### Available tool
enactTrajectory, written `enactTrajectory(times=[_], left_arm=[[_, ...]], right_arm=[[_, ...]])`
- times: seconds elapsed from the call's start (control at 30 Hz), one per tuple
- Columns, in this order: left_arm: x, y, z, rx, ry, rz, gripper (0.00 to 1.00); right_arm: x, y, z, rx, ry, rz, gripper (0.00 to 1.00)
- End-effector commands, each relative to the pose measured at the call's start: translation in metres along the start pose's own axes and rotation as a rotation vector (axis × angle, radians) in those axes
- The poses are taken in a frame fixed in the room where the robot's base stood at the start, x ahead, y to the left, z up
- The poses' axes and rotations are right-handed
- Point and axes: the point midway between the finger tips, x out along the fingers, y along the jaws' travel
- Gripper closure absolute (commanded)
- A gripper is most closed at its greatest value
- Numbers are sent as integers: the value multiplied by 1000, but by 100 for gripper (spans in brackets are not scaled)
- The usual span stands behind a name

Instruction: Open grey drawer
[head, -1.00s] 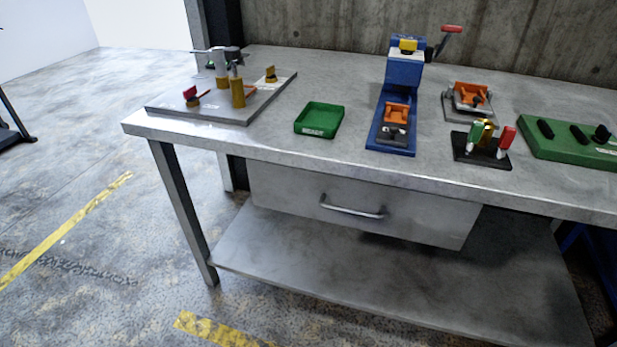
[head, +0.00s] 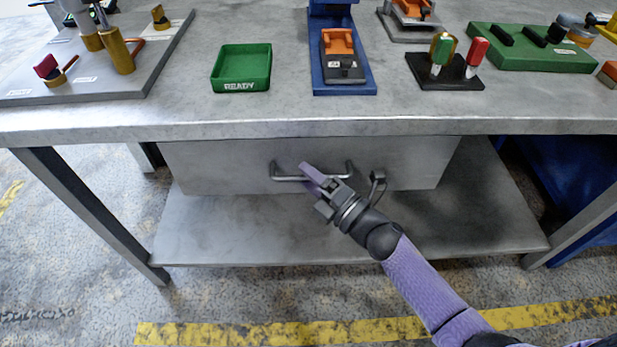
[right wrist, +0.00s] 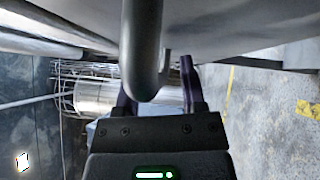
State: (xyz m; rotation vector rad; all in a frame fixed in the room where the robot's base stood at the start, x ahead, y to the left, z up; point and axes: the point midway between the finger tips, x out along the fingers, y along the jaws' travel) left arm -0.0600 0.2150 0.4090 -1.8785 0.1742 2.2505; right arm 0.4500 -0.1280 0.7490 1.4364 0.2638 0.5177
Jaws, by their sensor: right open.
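The grey drawer (head: 220,168) hangs under the workbench top, and its front shows no visible gap. Its metal bar handle (head: 285,178) is in the middle of the front. My right gripper (head: 310,174) is at the handle, reaching up from the lower right, with purple fingers. In the right wrist view, my right gripper (right wrist: 158,88) has its fingers apart. The handle bar (right wrist: 143,45) runs close in front of the camera and partly covers the left finger. I cannot tell whether the fingers touch it. My left gripper is out of view.
The workbench top (head: 180,118) juts out above the drawer. A lower shelf (head: 210,240) lies beneath it. A green tray (head: 241,68), a blue fixture (head: 343,88) and a black holder with screwdrivers (head: 445,75) stand on top. A bench leg (head: 85,210) is at the left.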

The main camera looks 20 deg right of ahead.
Motion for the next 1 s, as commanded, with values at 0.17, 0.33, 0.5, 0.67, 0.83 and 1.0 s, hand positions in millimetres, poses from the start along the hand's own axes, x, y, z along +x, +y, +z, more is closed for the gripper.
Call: enactTrajectory(times=[0.17,0.33,0.5,0.67,0.83,1.0], left_arm=[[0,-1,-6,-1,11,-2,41],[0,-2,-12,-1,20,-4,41],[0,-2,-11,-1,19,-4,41],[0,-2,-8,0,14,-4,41],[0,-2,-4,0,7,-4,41],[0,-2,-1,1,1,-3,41]], right_arm=[[2,0,0,0,0,-1,48],[2,0,0,1,0,-1,65],[2,0,0,1,-1,-1,100],[2,0,0,1,-1,-1,100],[2,0,0,1,-1,-1,100],[2,0,0,1,-1,-2,100]])
